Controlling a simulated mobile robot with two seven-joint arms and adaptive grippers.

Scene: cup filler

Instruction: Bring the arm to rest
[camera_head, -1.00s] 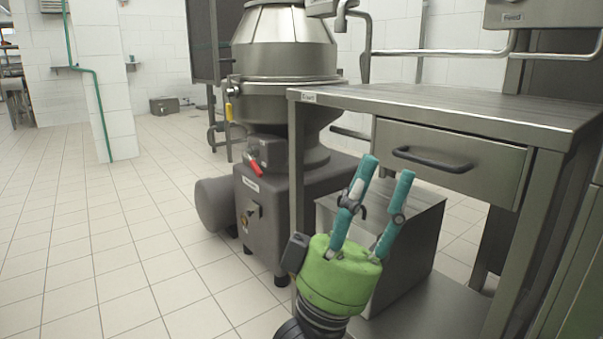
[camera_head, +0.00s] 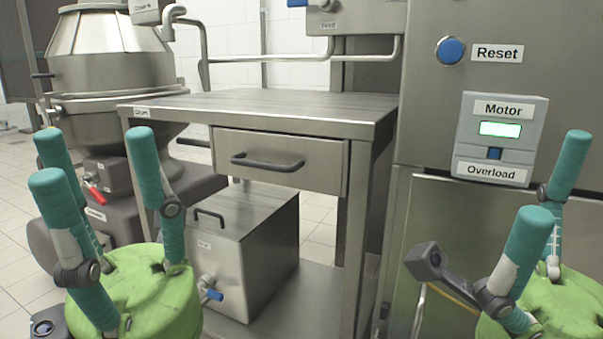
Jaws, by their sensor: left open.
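My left gripper (camera_head: 92,162) has a green body and teal fingers. It shows at the lower left of the head view, in front of the mixer-like machine. Its fingers stand apart, pointing up, and nothing is between them. My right gripper (camera_head: 551,187) shows at the lower right, cut off by the picture edge, in front of the steel cabinet. Its teal fingers also point up and I see nothing held. How wide it is open cannot be told.
A steel table (camera_head: 270,107) with a drawer (camera_head: 280,160) stands in the middle. A steel box (camera_head: 252,240) with a blue-handled tap is under it. A large machine (camera_head: 110,65) is at left. The cabinet (camera_head: 425,110) at right carries a Motor/Overload panel (camera_head: 500,138) and a blue Reset button (camera_head: 450,50).

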